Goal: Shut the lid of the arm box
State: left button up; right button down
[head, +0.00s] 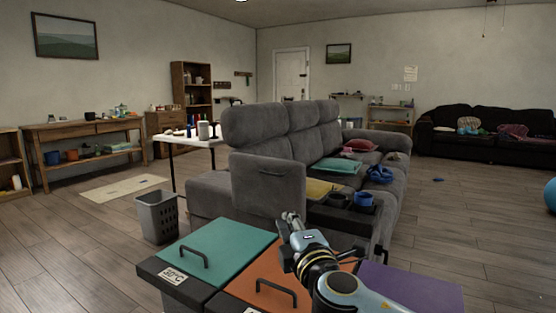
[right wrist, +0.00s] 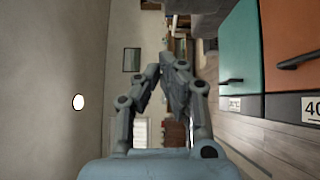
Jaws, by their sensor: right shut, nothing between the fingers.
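The grey sofa (head: 345,145) stands ahead, its near arm facing me. At that arm a grey padded panel (head: 268,185), which looks like the lid of the arm box, stands upright. To its right is the dark arm top (head: 330,214) with blue cups (head: 364,200) in it; the inside of the box is hidden. My right gripper (head: 288,215) is in front of the sofa arm, below and right of the panel, apart from it as far as I can tell. Its fingers (right wrist: 170,70) are shut and empty in the right wrist view. My left gripper is out of view.
Close in front are bins with a green lid (head: 217,248), an orange lid (head: 270,288) and a purple lid (head: 410,288), with raised handles. A grey basket (head: 157,218) stands left of the sofa. A white table (head: 190,141) is behind it.

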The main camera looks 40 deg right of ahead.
aim_at(269, 186)
jog(key=i+l, duration=0.7)
jog(key=l, duration=0.25)
